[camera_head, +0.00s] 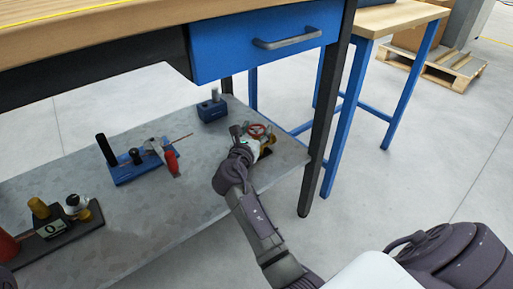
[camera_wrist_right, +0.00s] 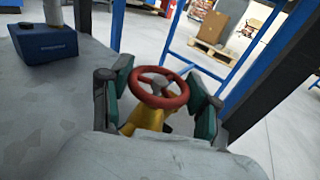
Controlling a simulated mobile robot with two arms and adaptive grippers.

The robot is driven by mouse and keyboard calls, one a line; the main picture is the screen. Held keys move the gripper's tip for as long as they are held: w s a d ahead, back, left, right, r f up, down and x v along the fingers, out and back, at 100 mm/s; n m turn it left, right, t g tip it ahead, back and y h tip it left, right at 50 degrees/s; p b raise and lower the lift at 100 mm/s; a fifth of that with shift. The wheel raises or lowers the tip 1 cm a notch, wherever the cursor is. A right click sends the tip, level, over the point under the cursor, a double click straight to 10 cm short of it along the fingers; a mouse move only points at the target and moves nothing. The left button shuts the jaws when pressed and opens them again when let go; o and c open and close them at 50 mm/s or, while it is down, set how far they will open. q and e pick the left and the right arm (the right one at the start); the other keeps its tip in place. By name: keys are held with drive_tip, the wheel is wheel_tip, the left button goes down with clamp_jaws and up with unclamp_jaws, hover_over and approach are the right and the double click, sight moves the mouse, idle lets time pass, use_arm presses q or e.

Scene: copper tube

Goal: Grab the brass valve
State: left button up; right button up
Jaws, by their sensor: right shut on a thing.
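The brass valve has a red handwheel (camera_wrist_right: 158,87) and a yellow brass body (camera_wrist_right: 145,120) in the right wrist view. In the head view its red wheel (camera_head: 258,131) shows near the right end of the grey lower shelf (camera_head: 210,190). My right gripper (camera_wrist_right: 160,92) is shut on the valve, with one green-padded finger on each side of it. In the head view my right gripper (camera_head: 250,138) reaches over the shelf to the valve and hides part of its body. Whether the valve touches the shelf is hard to tell. My left gripper is not in view.
A blue block (camera_head: 212,108) with a grey post stands behind the gripper. A blue tool stand (camera_head: 130,170) with red-handled pliers is further left. A dark gauge base (camera_head: 60,235) is at far left. The table leg (camera_head: 325,130) and blue drawer (camera_head: 260,45) border the space.

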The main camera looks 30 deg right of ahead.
clamp_jaws()
drive_tip(key=shift+r, duration=0.1)
